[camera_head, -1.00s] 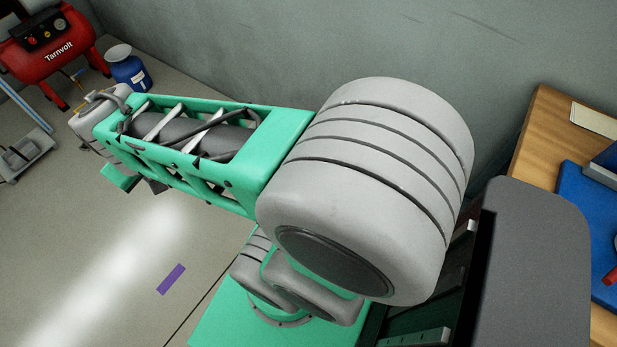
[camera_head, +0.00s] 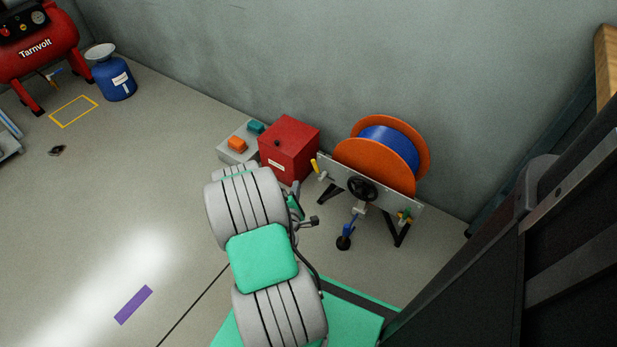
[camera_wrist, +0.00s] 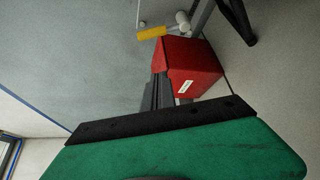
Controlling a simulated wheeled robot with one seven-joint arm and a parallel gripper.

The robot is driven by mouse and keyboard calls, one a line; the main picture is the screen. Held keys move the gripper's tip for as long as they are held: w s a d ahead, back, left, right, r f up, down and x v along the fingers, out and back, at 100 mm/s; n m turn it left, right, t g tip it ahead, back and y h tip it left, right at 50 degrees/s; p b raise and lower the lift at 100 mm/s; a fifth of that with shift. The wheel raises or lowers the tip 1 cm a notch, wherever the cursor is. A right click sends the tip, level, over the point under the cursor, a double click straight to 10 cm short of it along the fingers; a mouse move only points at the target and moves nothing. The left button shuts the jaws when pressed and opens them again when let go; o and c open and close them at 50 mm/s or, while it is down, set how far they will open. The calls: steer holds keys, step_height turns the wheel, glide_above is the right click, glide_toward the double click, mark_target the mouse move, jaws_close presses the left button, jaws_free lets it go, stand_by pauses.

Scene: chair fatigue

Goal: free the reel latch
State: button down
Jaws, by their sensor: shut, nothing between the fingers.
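The reel (camera_head: 385,155) has orange flanges and a blue winding, and stands on a grey-plated frame with dark legs by the wall. A black handwheel (camera_head: 361,188) is on its front plate. A yellow handle (camera_head: 314,166) sits at the plate's left end; it looks like the latch, but I cannot be sure. It also shows at the top of the wrist view (camera_wrist: 152,33), beside a pale round fitting. My gripper (camera_wrist: 160,92) shows dark fingers, shut and empty, pointing towards the red box and apart from the yellow handle. In the head view my arm mostly hides it.
A red box (camera_head: 289,150) stands just left of the reel, near a grey box with orange and teal parts (camera_head: 238,142). A blue-knobbed lever (camera_head: 346,232) stands before the reel. A compressor (camera_head: 38,55) and blue canister (camera_head: 113,75) are far left.

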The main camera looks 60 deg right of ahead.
mark_target(316, 169)
steer(key=b+x, duration=0.3)
steer(key=x, duration=0.7)
steer(key=s, duration=0.1)
steer(key=s+r, duration=0.1)
steer(key=s, duration=0.1)
steer(key=shift+s+r+p, duration=0.25)
steer(key=shift+r+p, duration=0.05)
steer(key=shift+r, duration=0.05)
